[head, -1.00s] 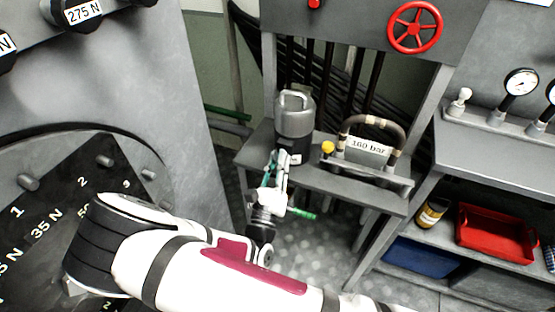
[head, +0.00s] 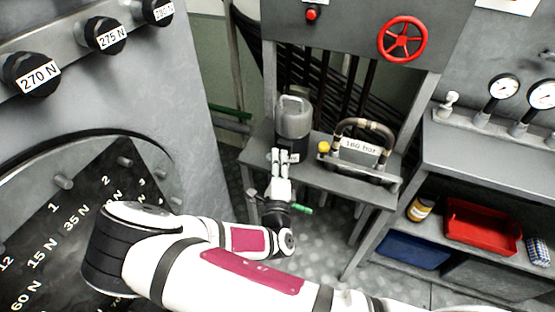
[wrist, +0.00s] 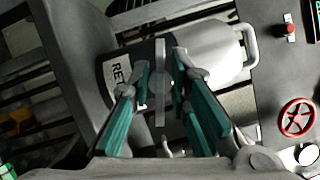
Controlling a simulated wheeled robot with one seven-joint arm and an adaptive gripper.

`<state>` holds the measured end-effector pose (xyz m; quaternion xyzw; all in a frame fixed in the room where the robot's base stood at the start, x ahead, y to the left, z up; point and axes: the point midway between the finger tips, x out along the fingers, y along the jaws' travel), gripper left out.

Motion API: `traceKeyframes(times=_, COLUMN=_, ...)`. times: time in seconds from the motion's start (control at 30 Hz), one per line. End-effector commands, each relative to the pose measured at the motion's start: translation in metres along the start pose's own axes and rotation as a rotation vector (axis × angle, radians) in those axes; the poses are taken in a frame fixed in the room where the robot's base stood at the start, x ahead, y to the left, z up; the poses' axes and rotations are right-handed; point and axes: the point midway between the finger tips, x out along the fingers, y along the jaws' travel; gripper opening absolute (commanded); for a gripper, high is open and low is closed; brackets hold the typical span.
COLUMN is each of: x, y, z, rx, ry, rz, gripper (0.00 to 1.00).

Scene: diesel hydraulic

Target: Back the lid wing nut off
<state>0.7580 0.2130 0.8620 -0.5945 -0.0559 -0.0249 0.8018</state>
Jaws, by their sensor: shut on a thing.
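A grey metal canister (head: 293,118) with a bail handle on top stands on the small bench in the head view. It also shows in the wrist view (wrist: 210,58), with a partly hidden label (wrist: 117,72) reading "RE". My gripper (head: 281,156) is at the near side of the canister. In the wrist view its teal-padded fingers (wrist: 163,85) stand either side of a narrow grey bar (wrist: 160,75), which looks like the wing nut, and are shut on it. The wing nut cannot be made out in the head view.
A yellow knob (head: 323,147) and a curved hose over a "160 bar" plate (head: 361,146) are just right of the canister. A red handwheel (head: 402,39) is on the panel above. A shelf unit with a red tray (head: 482,224) stands at right.

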Motion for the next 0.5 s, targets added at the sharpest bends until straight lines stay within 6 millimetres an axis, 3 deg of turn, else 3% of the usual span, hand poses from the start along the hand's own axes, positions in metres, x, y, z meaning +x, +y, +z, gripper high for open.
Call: traceKeyframes(times=0.5, x=-0.0012, y=0.0019, z=-0.0005, rx=-0.131, ry=0.001, rz=0.060, gripper=0.00)
